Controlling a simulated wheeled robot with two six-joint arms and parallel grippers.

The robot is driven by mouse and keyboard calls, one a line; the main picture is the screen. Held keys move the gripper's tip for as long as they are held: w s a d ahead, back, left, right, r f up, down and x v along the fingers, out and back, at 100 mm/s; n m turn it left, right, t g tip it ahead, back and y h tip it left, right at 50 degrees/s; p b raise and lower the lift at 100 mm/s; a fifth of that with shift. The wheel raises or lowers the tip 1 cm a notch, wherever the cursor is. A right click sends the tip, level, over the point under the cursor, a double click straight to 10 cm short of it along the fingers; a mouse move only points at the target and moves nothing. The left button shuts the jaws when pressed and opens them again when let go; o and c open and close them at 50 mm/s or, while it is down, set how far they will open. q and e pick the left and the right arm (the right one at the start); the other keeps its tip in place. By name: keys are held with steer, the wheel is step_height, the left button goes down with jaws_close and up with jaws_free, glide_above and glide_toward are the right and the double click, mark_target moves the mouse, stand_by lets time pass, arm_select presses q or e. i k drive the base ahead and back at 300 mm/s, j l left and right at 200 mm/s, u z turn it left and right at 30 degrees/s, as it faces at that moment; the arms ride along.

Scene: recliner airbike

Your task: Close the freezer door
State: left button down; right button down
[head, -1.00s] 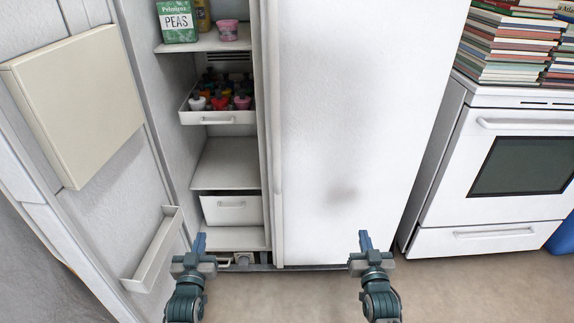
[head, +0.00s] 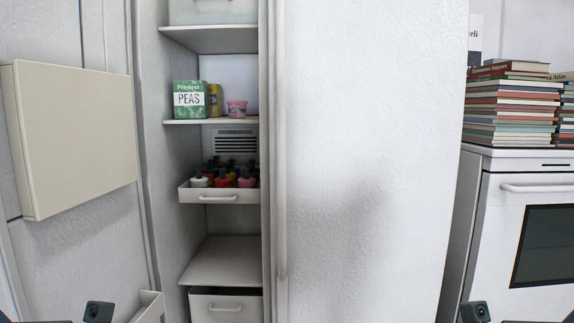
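The freezer door (head: 75,255) stands wide open at the left of the head view. Its inner face shows, with a large beige box (head: 75,140) on it and a white door bin (head: 149,306) low down, cut off by the frame. The narrow freezer compartment (head: 172,160) is exposed, with shelves inside. The closed white door (head: 375,150) beside it covers the right part of the appliance. Only small dark parts of my arms show at the bottom left and bottom right edges. My left and right gripper fingers are out of view.
A green peas box (head: 189,99), a yellow can (head: 214,100) and a pink cup (head: 237,108) stand on a freezer shelf. At right, a white stove (head: 495,225) carries stacked books (head: 512,108).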

mark_target(74, 232)
steer(key=k+j+u, duration=0.2)
steer(key=u, duration=0.15)
steer(key=k+j+u, duration=0.15)
steer(key=u, duration=0.15)
